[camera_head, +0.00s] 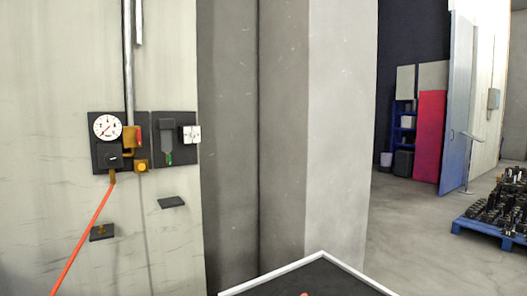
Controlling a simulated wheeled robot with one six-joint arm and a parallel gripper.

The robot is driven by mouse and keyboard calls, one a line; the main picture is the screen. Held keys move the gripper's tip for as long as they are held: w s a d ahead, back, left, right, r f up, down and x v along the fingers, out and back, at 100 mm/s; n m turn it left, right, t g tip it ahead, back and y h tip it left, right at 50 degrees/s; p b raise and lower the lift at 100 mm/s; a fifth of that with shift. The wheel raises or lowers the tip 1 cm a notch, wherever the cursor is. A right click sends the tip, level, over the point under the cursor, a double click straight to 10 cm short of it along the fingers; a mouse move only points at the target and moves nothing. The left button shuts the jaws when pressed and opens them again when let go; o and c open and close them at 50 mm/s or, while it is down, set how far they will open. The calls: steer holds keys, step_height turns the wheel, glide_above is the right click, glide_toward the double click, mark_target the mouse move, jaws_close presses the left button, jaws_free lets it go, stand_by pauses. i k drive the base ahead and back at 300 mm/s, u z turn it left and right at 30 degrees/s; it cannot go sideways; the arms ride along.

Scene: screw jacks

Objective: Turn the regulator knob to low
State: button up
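A dark panel (97,160) is fixed to the pale wall at left. A round white gauge (107,127) with a red needle sits at its top. A black block (113,155) with a small white mark is below the gauge, and a round yellow knob (142,167) is at the panel's lower right. I cannot tell which of these two is the regulator knob, nor read any setting. A brass fitting (129,140) with a red part lies between them and the vertical pipe (128,60). My gripper is not in view.
A second dark panel (178,163) holds a black device and a white switch plate (190,133). An orange hose (84,235) runs down-left from the regulator. Small dark ledges (171,202) jut from the wall. At right, a blue pallet (485,237) of dark parts stands on open floor.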

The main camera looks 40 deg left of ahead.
mark_target(110, 159)
steer(key=u, duration=0.55)
steer(key=k, duration=1.25)
steer(key=u, duration=1.2)
steer(key=i, duration=1.05)
steer(key=u, duration=0.6)
steer(key=i, duration=1)
steer(key=z, duration=0.5)
